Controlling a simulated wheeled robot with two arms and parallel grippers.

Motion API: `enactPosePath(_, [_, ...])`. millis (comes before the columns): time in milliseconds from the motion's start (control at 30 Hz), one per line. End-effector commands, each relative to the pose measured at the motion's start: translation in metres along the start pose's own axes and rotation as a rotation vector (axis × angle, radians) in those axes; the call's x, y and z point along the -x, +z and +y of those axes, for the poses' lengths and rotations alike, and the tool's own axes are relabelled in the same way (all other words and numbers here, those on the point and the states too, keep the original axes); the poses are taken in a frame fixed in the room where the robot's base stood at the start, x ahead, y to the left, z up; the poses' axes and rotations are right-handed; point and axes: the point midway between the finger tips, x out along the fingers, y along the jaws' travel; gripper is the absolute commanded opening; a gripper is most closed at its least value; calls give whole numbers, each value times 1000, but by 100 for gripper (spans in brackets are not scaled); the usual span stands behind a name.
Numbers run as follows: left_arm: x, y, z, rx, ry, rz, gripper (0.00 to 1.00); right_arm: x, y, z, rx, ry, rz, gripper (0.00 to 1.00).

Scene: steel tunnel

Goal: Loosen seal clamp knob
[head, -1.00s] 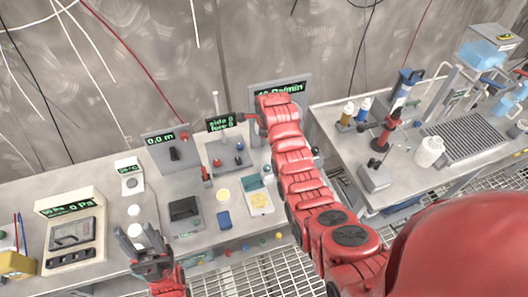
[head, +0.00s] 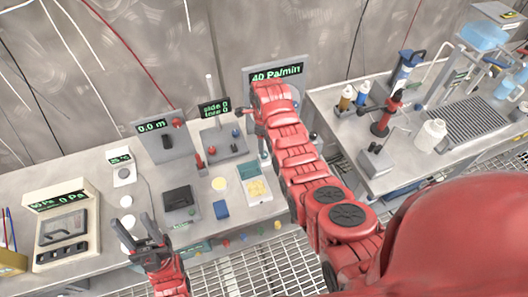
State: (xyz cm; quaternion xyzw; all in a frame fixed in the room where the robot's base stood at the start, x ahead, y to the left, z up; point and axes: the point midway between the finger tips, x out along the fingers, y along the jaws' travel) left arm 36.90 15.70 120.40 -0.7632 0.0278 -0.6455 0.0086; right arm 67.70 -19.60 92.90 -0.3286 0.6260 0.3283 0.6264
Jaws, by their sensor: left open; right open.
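I cannot tell for sure which knob is the seal clamp knob. A grey upright panel (head: 303,72) reading "40 Pa/min" stands at the back, its lower part hidden behind my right arm. My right gripper (head: 243,113) shows only as a small dark part beside the arm's end, in front of this panel and apart from the small knobs left of it; the arm hides the rest. My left gripper (head: 140,236) is open and empty above the bench's front edge, by white round pieces.
A grey panel (head: 163,138) reading "0.0 m" has a black lever and a red knob. A pressure meter (head: 66,230) stands at the left. The right bench (head: 352,112) holds bottles, a white jug (head: 431,137) and a drain grid.

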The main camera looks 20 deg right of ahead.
Motion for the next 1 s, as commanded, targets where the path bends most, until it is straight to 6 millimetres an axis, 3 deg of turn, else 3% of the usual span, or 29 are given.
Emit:
enactPosePath(200, [-14,-2,-1,0,0,-1,50,-26,-1,1,0,5,3,67])
enactPosePath(400, [-10,-2,0,0,0,-1,50,-46,0,0,0,6,3,67])
enactPosePath(1000, [-10,-2,0,0,0,-1,50,-58,0,0,0,0,0,67])
